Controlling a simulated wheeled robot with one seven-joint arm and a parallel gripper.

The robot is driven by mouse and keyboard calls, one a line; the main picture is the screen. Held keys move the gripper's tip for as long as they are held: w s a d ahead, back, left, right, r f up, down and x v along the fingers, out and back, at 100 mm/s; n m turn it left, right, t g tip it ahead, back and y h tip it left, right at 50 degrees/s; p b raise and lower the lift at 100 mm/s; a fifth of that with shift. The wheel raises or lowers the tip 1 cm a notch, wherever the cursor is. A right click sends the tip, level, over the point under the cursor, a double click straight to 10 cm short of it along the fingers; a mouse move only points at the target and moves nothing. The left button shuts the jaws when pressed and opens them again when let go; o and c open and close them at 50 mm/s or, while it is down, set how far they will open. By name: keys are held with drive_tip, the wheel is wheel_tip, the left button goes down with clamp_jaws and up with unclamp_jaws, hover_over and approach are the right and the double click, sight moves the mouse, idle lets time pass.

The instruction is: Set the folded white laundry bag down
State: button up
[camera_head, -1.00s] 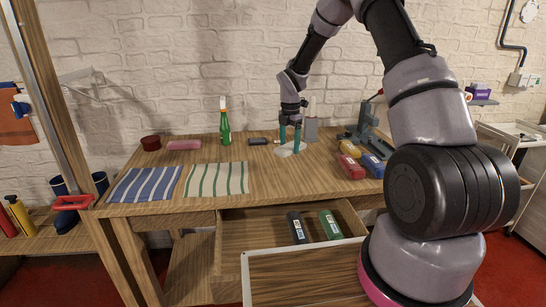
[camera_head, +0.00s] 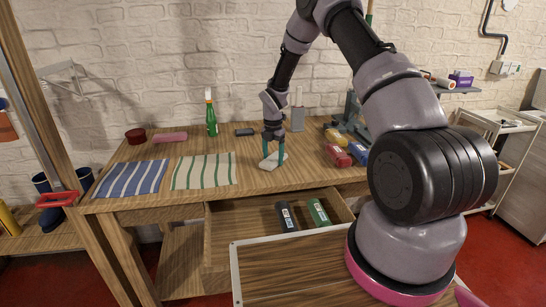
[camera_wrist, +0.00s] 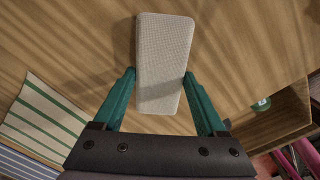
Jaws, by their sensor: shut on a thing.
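The folded white laundry bag (camera_head: 273,160) is a flat pale block with rounded corners. In the head view it is at the tabletop, below my gripper (camera_head: 273,152). In the wrist view the bag (camera_wrist: 164,60) lies between the two green fingers of my gripper (camera_wrist: 159,82), its near end between the fingertips and its far end reaching beyond them. My gripper is shut on the bag. The bag is over the wooden workbench (camera_head: 190,192); I cannot tell whether its underside touches the wood.
A green-and-white striped cloth (camera_head: 204,171) and a blue-and-white one (camera_head: 132,178) lie to the left. A green bottle (camera_head: 211,118) stands behind. Red bottles (camera_head: 338,155) lie to the right. An open drawer (camera_head: 245,222) below holds dark and green items. Bare wood surrounds the bag.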

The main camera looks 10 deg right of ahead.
drive_tip(key=o, duration=1.3)
drive_tip(key=shift+f, duration=0.1)
wheel_tip(320, 180, up, 12)
wheel_tip(320, 180, up, 12)
drive_tip(key=m+t, duration=0.1)
drive_tip(key=m, duration=0.5)
hover_over(273, 158)
drive_tip(key=s+d, duration=0.2)
drive_tip(key=s, duration=0.3)
drive_tip(key=s+d+r+m+t, duration=0.2)
drive_tip(key=s+r+m, duration=0.55)
drive_tip(key=r, duration=0.35)
drive_tip(key=s+r+m+t, duration=0.1)
drive_tip(key=s+r+m, duration=0.1)
drive_tip(key=s+m, duration=0.4)
drive_tip(key=s+d+r+m+t+y, duration=0.1)
drive_tip(key=s+r+m, duration=0.2)
drive_tip(key=s, duration=0.6)
drive_tip(key=s+d+r+m+t+y, duration=0.1)
drive_tip(key=s+r+m+t, duration=0.1)
drive_tip(key=s+m, duration=0.5)
drive_tip(key=shift+s+r+m, duration=0.4)
drive_tip(key=shift+r+m, duration=0.3)
drive_tip(key=shift+m, duration=0.15)
